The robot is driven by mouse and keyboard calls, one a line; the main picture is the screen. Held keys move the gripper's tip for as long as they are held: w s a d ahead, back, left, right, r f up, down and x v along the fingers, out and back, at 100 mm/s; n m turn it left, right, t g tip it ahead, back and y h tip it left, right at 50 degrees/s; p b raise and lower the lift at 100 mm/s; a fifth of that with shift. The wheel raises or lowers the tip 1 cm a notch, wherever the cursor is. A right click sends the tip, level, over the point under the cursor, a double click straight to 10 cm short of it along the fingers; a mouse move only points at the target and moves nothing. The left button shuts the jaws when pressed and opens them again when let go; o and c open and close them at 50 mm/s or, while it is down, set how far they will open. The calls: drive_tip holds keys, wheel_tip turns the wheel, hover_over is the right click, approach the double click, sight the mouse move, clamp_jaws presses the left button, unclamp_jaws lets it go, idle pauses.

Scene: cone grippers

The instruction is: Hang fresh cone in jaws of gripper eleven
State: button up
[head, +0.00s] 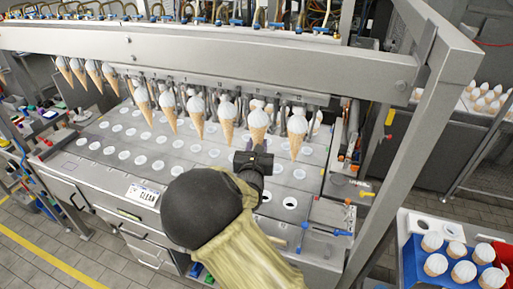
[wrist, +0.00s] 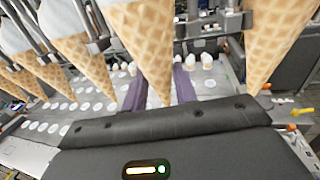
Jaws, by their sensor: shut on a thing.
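My gripper (head: 254,158) is raised in front of the row of hanging cones. In the wrist view its purple fingers (wrist: 159,90) are shut on a waffle cone (wrist: 145,45), one finger on each side near its pointed lower end. The held cone, with a white top (head: 259,118), stands upright, tip down, in line with the row in the head view. Its top is out of the wrist frame, and I cannot tell whether the bar's jaws touch it. No number for gripper eleven is readable.
Neighbouring cones hang close on the left (head: 227,110) and right (head: 297,125), under a metal beam (head: 200,48). Below is a deck (head: 120,145) with rows of round holes. A blue tray of cones (head: 413,262) stands at lower right. A frame post (head: 395,150) rises at right.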

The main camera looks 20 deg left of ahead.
drive_tip(key=shift+w, duration=0.25)
drive_tip(key=shift+w+d, duration=0.15)
drive_tip(key=shift+w, duration=0.8)
drive_tip(key=shift+b, duration=0.45)
drive_tip(key=shift+f+b, duration=0.4)
drive_tip(key=shift+b, duration=0.1)
idle(1.0)
drive_tip(key=o, duration=1.1)
drive_tip(key=s, duration=0.9)
drive_tip(key=shift+a, duration=0.35)
idle(0.4)
